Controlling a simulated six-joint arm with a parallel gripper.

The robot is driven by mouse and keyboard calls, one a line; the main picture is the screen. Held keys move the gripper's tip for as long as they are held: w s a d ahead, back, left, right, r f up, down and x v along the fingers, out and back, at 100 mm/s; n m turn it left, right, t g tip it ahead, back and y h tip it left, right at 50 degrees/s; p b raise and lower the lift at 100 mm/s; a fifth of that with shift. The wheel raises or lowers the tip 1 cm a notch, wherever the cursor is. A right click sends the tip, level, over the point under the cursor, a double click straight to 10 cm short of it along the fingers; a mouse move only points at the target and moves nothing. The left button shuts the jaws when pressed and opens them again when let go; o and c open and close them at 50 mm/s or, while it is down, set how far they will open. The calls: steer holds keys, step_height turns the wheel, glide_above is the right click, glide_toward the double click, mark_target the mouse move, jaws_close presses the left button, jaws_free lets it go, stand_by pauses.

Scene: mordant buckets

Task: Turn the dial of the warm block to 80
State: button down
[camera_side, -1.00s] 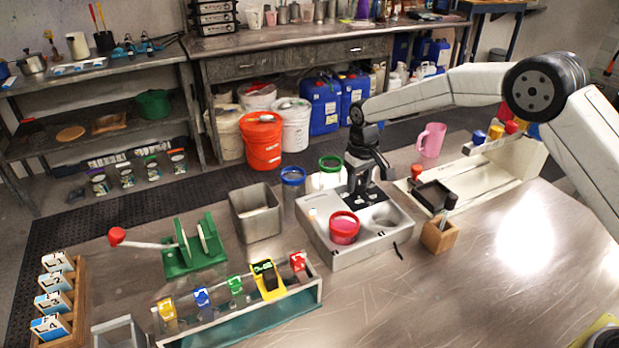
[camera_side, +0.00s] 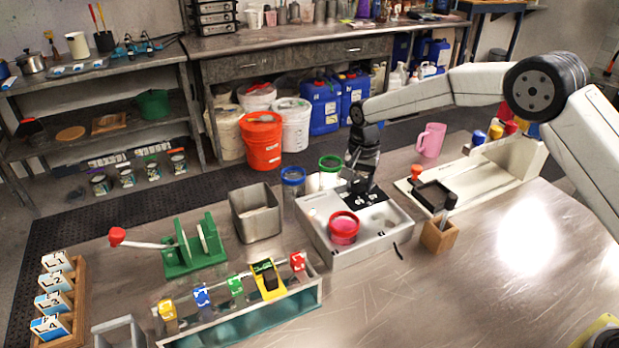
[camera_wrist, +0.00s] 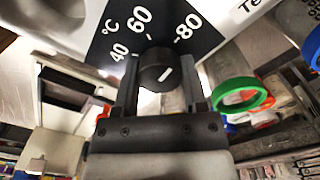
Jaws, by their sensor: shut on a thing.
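The warm block (camera_side: 365,252) is a light grey box in the middle of the bench, with a black scale panel near its back edge. In the wrist view its dial (camera_wrist: 154,66) is a round black knob with a white pointer line. The scale reads 40, 60 and 80; the line slants up to the right, toward the 80 side, but its exact reading is hard to tell. My gripper (camera_wrist: 158,82) is shut on the dial, one finger on each side. In the side view my gripper (camera_side: 361,183) stands over the panel and hides the dial.
A red-rimmed beaker (camera_side: 344,229) sits in the block's front well. Blue-rimmed (camera_side: 293,176) and green-rimmed (camera_side: 330,163) vessels stand close behind it. A steel bucket (camera_side: 255,213) is to the left, a wooden holder (camera_side: 438,237) to the right. The right front bench is clear.

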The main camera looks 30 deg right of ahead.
mark_target(360, 180)
steer(key=shift+m, duration=0.5)
steer(key=shift+c, duration=0.7)
jaws_free()
steer(key=shift+r, duration=0.15)
step_height(360, 180, up, 7)
steer(key=shift+r, duration=0.3)
